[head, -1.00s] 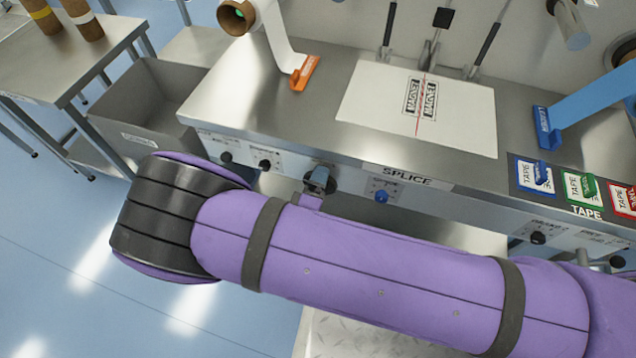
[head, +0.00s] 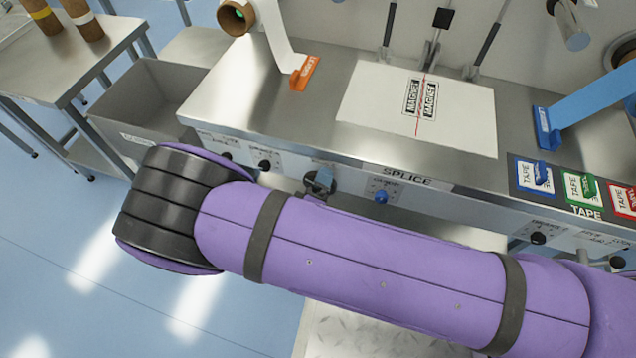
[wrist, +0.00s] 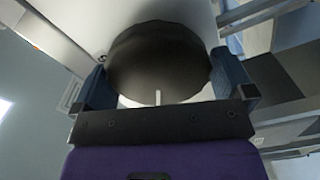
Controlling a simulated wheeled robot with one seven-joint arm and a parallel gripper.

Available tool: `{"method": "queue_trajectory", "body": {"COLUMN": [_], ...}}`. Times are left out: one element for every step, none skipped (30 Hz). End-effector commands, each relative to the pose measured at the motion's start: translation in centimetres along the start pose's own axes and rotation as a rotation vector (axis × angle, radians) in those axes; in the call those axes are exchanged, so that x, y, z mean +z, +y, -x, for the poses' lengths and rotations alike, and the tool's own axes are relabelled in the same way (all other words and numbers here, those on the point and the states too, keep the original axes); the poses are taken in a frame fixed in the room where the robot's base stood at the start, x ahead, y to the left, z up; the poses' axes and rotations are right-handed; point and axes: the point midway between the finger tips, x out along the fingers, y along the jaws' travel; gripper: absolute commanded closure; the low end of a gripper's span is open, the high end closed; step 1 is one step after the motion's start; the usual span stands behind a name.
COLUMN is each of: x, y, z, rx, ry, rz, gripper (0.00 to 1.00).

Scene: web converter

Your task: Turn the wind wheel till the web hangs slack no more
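In the wrist view a dark round wheel (wrist: 160,60) with a pale index mark on its near edge fills the space between the two dark blue fingers of my gripper (wrist: 165,82). The fingers lie against its left and right sides. In the head view a dark, round knob-like shape (head: 320,180) shows on the bench's front, just above my purple arm; the arm hides most of my gripper there.
A grey bin (head: 130,105) stands left; floor is clear at lower left.

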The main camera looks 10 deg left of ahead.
Motion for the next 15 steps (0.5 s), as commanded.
{"method": "queue_trajectory", "body": {"x": [0.0,0.0,0.0,0.0,0.0,0.0,0.0,-0.1,-0.1,-0.1,-0.1,-0.1,-0.1,-0.1,-0.1], "y": [0.0,0.0,0.0,0.0,0.0,0.0,0.0,0.0,0.0,0.0,0.0,0.0,0.0,0.0,0.0], "z": [0.0,0.0,0.0,0.0,0.0,0.0,0.1,0.2,0.5,0.7,1.1,1.6,2.1,2.6,3.4], "rx": [0.000,0.000,0.001,0.001,0.001,0.001,0.001,0.001,0.001,0.001,0.001,0.000,-0.001,-0.001,-0.001], "ry": [0.000,0.000,0.000,0.000,0.000,0.000,0.001,0.001,0.001,0.001,0.001,0.002,0.002,0.002,0.002], "rz": [0.000,0.000,0.000,0.000,0.000,0.000,0.000,0.000,-0.001,-0.001,-0.001,-0.001,-0.001,0.000,-0.001], "gripper": [0.00,0.00,0.00,0.00,0.00,0.00,0.00,0.00,0.00,0.00,0.00,0.00,0.00,0.00,0.00]}}
